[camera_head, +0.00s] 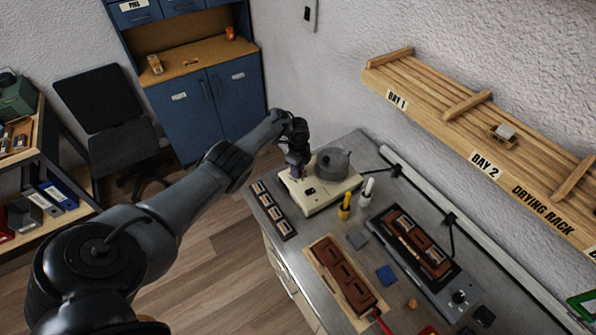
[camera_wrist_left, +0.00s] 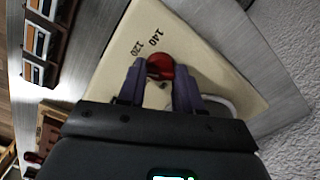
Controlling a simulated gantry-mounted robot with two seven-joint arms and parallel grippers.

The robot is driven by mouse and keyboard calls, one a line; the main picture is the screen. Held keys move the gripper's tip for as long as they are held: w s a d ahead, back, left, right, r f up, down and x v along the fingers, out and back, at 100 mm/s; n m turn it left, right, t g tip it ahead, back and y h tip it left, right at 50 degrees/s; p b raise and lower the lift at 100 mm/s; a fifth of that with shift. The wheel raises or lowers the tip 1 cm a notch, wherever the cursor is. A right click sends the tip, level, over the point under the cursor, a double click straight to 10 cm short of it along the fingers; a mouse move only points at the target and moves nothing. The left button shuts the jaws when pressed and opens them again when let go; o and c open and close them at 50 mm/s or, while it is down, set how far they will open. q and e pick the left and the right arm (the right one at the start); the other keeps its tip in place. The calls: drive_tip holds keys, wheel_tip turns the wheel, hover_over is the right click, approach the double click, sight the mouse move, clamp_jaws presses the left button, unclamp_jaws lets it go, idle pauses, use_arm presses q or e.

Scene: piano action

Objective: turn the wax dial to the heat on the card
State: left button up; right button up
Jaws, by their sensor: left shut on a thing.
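The cream wax heater (camera_head: 322,198) stands at the far end of the steel bench with a grey pot (camera_head: 332,164) on it. The marks 120 and 140 show on the cream panel beside the dial. Other marks and the dial's pointer are hidden or cannot be made out. I cannot make out a card with a heat on it. My right gripper is not in view.
A dark strip with several light pieces (camera_head: 273,210) lies left of the heater. A yellow bottle (camera_head: 345,206) and a white one (camera_head: 367,191) stand close to its right. Brown moulds (camera_head: 340,277) lie nearer. The drying rack (camera_head: 440,112) is on the wall.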

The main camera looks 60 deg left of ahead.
use_arm(q)
drive_tip(key=m+b, duration=0.2)
drive_tip(key=m, duration=0.2)
drive_tip(key=shift+m, duration=0.4)
drive_tip(key=shift+b, duration=0.35)
drive_tip(key=o, duration=1)
drive_tip(key=shift+o, duration=0.2)
drive_tip(key=shift+r, duration=0.1)
wheel_tip(320, 180, up, 11)
drive_tip(key=p, duration=0.5)
drive_tip(key=shift+f, duration=0.2)
